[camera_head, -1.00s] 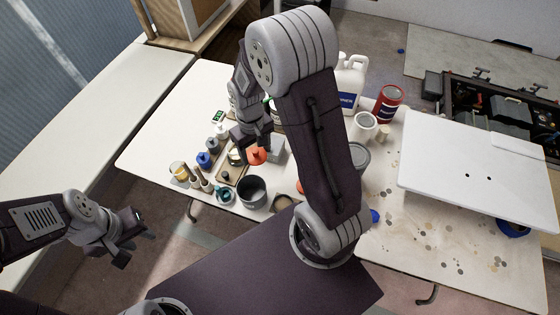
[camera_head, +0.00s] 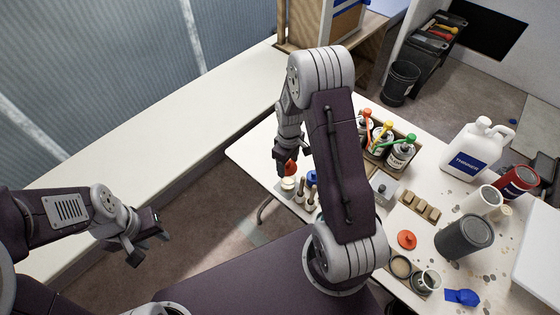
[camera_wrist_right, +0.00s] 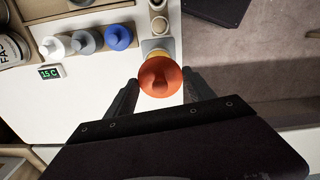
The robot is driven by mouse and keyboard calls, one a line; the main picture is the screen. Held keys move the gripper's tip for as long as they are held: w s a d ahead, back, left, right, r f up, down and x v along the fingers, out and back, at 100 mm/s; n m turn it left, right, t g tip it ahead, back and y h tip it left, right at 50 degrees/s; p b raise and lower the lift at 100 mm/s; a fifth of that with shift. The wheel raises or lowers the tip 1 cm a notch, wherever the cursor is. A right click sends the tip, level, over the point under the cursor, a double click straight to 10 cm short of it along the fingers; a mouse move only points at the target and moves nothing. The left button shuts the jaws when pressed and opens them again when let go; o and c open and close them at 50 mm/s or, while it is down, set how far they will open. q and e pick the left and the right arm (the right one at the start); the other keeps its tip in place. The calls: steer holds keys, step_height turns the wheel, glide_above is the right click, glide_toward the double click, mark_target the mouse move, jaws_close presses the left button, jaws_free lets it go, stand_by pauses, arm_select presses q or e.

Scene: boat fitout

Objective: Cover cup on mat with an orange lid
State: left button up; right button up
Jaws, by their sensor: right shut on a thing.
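My right gripper (camera_wrist_right: 161,92) is shut on an orange lid (camera_wrist_right: 160,77), round with a knob on top. In the head view the lid (camera_head: 291,168) shows just below my right gripper (camera_head: 287,160), near the table's left corner. A pale yellowish cup (camera_head: 288,184) stands directly under it on a small grey mat (camera_wrist_right: 154,43). In the wrist view the lid hides most of the cup (camera_wrist_right: 158,55), whose yellow edge shows beyond it. I cannot tell whether lid and cup touch. My left gripper (camera_head: 148,242) is open and empty, away from the table.
Another orange lid (camera_head: 407,239) lies farther right on the table. A white thinner jug (camera_head: 474,150) and a dark can (camera_head: 464,237) are at the right.

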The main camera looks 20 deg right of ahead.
mark_target(289, 173)
steer(key=shift+s+d+f, duration=0.2)
steer(key=shift+d+f, duration=0.15)
steer(key=shift+w+a+f+b, duration=0.15)
steer(key=shift+a+f+b, duration=0.1)
steer(key=shift+b, duration=0.05)
steer(key=shift+f+b, duration=0.3)
steer(key=shift+f, duration=0.05)
step_height(289, 173, down, 3)
steer(key=shift+d+r+b, duration=0.15)
steer(key=shift+r+b, duration=0.05)
steer(key=shift+b, duration=1.05)
steer(key=shift+f, duration=0.55)
steer(key=shift+r, duration=0.1)
steer(key=shift+f, duration=0.5)
